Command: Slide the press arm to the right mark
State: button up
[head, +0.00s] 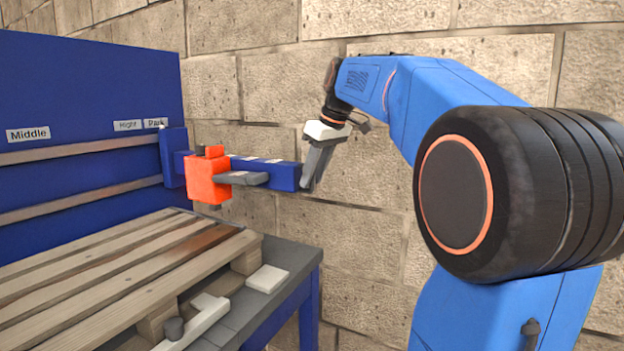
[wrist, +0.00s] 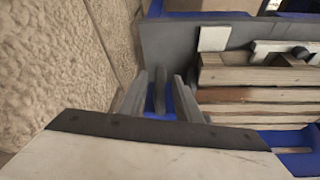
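The press arm (head: 268,172) is a blue beam with an orange block (head: 208,178) and a grey bar beside it. Its blue carriage (head: 173,157) is at the right end of the blue panel, by the Park label (head: 155,123). The Right label (head: 127,125) is just left of Park. My gripper (head: 312,185) points down at the beam's free end. In the wrist view, my gripper (wrist: 158,100) has its fingers apart, with a grey upright post (wrist: 160,88) between them. Gaps show beside the post, and contact is not visible.
The Middle label (head: 28,133) is farther left on the panel (head: 80,90), above two pale rails. A wooden pallet (head: 110,270) lies on the grey-topped table (head: 298,262) below the beam. A stone block wall (head: 370,215) stands close behind my gripper.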

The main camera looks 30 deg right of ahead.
jog(key=shift+w+a+f, duration=0.1)
jog(key=shift+w+f, duration=0.1)
jog(key=shift+f, duration=0.35)
grip_shut()
jog(key=s+a, duration=0.1)
jog(key=a, duration=0.1)
jog(key=s+a, duration=0.1)
jog(key=a, duration=0.1)
jog(key=s+a, duration=0.1)
jog(key=a, duration=0.1)
jog(key=shift+s, duration=0.25)
grip_release()
